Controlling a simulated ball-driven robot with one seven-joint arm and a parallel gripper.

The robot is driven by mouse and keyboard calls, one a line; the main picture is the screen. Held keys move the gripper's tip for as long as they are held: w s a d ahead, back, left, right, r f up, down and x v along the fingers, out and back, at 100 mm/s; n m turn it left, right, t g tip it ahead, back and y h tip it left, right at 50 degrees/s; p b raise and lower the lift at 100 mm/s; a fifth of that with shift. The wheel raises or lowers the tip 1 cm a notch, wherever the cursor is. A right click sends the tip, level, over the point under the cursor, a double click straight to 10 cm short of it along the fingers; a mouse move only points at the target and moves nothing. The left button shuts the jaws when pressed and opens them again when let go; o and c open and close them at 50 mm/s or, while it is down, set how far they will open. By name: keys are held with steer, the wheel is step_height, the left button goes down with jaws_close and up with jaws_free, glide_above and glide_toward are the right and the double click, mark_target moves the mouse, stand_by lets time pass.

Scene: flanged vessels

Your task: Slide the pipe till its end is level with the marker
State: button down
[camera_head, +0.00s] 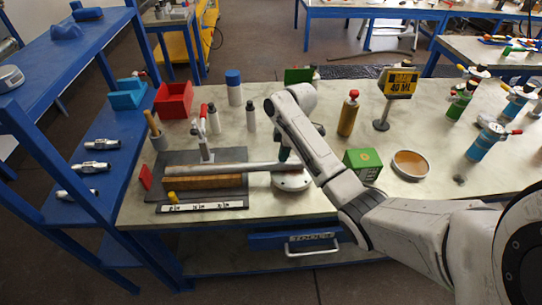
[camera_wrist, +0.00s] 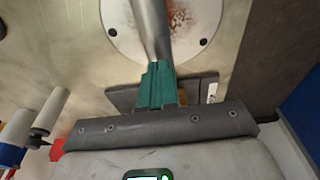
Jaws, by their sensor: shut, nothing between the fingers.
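The grey pipe (camera_head: 235,167) lies roughly level along a wooden block (camera_head: 205,182) on a dark plate, its right part reaching over a round white flange (camera_head: 291,182). A small upright red plate (camera_head: 146,177), perhaps the marker, stands by the pipe's left end. My gripper (camera_head: 283,154) is by the pipe's right part, partly hidden by my arm. In the wrist view, the teal fingers (camera_wrist: 157,68) are shut and empty, and the pipe (camera_wrist: 150,25) runs from the fingertips across the flange (camera_wrist: 118,20). I cannot tell whether they touch the pipe.
A red-handled clamp (camera_head: 205,145) stands behind the pipe. A scale strip (camera_head: 202,206) and a yellow knob (camera_head: 172,197) are in front. A green box (camera_head: 362,164), a round dish (camera_head: 410,164) and a sign (camera_head: 399,83) stand to the right. Bottles stand behind.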

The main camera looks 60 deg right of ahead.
mark_target(234, 165)
steer(key=shift+w+a+f+b, duration=0.15)
steer(key=shift+w+b, duration=0.05)
steer(key=shift+b, duration=0.2)
steer(key=shift+w+a+b, duration=0.85)
steer(key=shift+w, duration=0.2)
steer(key=shift+w+a+r, duration=0.35)
steer(key=shift+w+a, duration=0.05)
steer(key=shift+w, duration=0.1)
steer(key=w+a, duration=0.2)
steer(key=w, duration=0.1)
steer(key=w+a+p, duration=0.1)
steer(key=w+a, duration=0.1)
steer(key=w, duration=0.1)
steer(key=w+a+p, duration=0.1)
steer(key=w+a, duration=0.2)
steer(key=shift+f+p, duration=0.3)
steer(key=shift+f, duration=0.45)
steer(key=shift+s+f, duration=0.15)
